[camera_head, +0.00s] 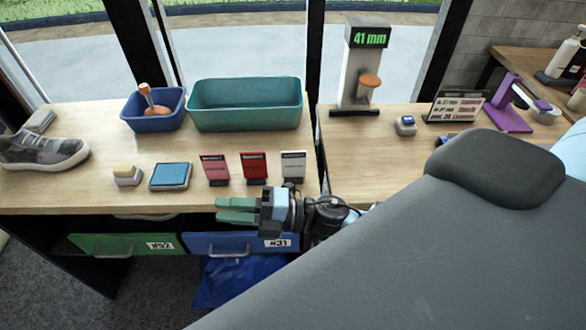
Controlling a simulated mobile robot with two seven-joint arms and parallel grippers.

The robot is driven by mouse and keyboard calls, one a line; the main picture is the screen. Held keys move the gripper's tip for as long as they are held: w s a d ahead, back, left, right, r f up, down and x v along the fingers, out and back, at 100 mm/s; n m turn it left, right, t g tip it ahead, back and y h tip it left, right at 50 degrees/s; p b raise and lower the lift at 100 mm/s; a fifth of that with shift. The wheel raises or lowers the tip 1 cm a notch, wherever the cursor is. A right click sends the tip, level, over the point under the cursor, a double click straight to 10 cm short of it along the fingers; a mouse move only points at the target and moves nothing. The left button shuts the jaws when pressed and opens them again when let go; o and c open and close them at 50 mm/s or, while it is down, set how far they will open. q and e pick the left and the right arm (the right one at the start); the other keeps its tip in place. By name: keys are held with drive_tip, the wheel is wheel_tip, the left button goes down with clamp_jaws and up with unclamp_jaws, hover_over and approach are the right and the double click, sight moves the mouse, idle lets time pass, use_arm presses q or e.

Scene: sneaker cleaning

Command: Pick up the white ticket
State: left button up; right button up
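The white ticket (293,165) stands upright in a small dark holder near the front edge of the table, the rightmost of three tickets. My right gripper (222,210), with green fingers pointing left, is in front of the table edge, below and to the left of the white ticket and apart from it. Its two fingers lie close together in this view, and whether there is a gap between them is unclear. Nothing shows in its grip. My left gripper is not in view.
A pink ticket (214,167) and a red ticket (254,166) stand left of the white one. A blue pad (170,176) lies further left. A teal bin (246,119) and blue bin (140,124) stand behind. Drawers (200,243) sit below the tabletop.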

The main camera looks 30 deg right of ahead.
drive_tip(key=r+n+g, duration=0.2)
drive_tip(key=n+g, duration=0.1)
drive_tip(key=n, duration=0.3)
drive_tip(key=n+g+h, duration=0.5)
drive_tip(key=n+h, duration=0.8)
hover_over(291, 176)
drive_tip(key=shift+w+f, duration=0.1)
drive_tip(key=shift+f, duration=2.4)
drive_tip(key=shift+d, duration=0.1)
clamp_jaws()
